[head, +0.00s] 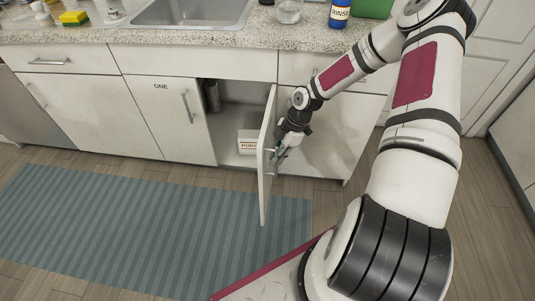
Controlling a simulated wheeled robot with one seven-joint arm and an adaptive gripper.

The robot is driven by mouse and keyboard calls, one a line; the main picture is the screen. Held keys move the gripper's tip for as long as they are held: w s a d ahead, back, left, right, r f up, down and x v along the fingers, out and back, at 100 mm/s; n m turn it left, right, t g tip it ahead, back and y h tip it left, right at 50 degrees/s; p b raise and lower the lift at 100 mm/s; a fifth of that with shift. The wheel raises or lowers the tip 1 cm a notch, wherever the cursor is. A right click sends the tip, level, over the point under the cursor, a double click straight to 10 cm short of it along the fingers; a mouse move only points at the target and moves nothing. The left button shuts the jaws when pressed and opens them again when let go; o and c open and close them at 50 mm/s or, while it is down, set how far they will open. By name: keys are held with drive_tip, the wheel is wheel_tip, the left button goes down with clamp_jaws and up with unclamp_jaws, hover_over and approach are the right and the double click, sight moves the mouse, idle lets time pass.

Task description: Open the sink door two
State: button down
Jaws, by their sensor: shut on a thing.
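The sink door two (266,165) is a white cabinet door under the counter. It stands swung well out from the cabinet, seen nearly edge-on. Behind it the cabinet interior (232,120) shows, with a box labelled with text (248,141) and a dark cylinder inside. My gripper (281,152) is at the right side of the door, on its outer face, shut on the door's handle. The handle is mostly hidden by the fingers. The door labelled ONE (168,118) is closed to the left.
A striped blue-grey mat (130,235) lies on the wood floor before the cabinets. The counter above holds a sink (193,12), a blue RINSE bottle (340,14) and a glass (289,11). Floor right of the open door is partly covered by my arm.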

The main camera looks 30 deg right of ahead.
drive_tip(key=shift+s+d, duration=0.1)
drive_tip(key=shift+d, duration=0.2)
drive_tip(key=c, duration=1.7)
unclamp_jaws()
drive_tip(key=shift+o, duration=0.2)
drive_tip(key=v, duration=1.2)
